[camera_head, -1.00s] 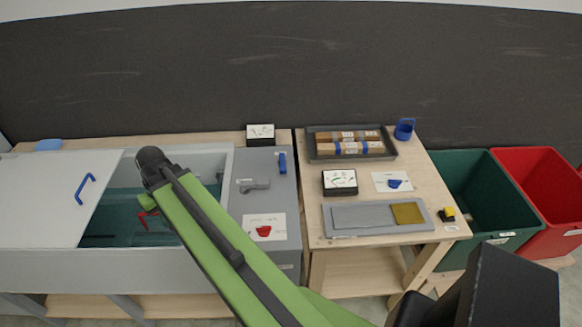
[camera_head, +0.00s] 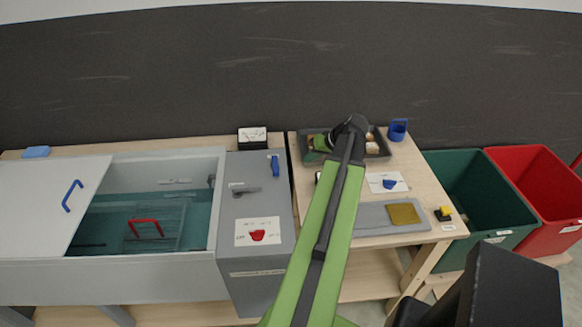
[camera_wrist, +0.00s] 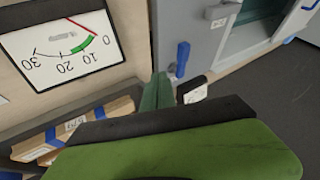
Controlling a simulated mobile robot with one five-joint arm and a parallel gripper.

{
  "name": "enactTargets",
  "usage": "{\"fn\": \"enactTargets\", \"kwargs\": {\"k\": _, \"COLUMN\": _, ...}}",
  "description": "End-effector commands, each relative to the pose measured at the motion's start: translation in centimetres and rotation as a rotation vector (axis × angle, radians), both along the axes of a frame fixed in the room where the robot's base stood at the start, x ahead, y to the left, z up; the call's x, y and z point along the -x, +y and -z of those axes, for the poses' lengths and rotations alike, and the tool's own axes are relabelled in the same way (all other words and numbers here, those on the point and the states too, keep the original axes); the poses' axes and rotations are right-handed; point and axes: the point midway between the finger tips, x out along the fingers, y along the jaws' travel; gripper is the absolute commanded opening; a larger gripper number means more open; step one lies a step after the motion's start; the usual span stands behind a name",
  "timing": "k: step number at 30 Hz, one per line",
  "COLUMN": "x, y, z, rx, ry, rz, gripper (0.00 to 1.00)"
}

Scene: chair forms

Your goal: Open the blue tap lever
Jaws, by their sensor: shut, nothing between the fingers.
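The blue tap lever (camera_head: 275,166) stands on the right part of the grey unit's top, near its back. It also shows in the wrist view (camera_wrist: 182,58), beyond the fingers and apart from them. My gripper (camera_head: 320,143) is over the dark tray on the wooden table, to the right of the lever, and points left. Its green fingers (camera_wrist: 158,92) show together in the wrist view, shut and empty. Part of the gripper is hidden behind my wrist in the head view.
A grey handle (camera_head: 246,190) and a red-marked card (camera_head: 257,232) are on the grey unit. The open tank (camera_head: 150,215) lies left. The dark tray (camera_head: 378,152) holds boxes under my arm. A gauge (camera_wrist: 62,48) is close to the gripper.

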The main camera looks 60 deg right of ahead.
Motion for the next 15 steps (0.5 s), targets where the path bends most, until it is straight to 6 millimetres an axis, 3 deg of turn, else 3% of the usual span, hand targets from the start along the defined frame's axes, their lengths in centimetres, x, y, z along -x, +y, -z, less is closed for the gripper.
{"fn": "enactTargets", "kwargs": {"k": 15, "x": -6.3, "y": -0.3, "z": 9.0, "rx": -0.002, "ry": 0.001, "rz": -0.004, "gripper": 0.00}}
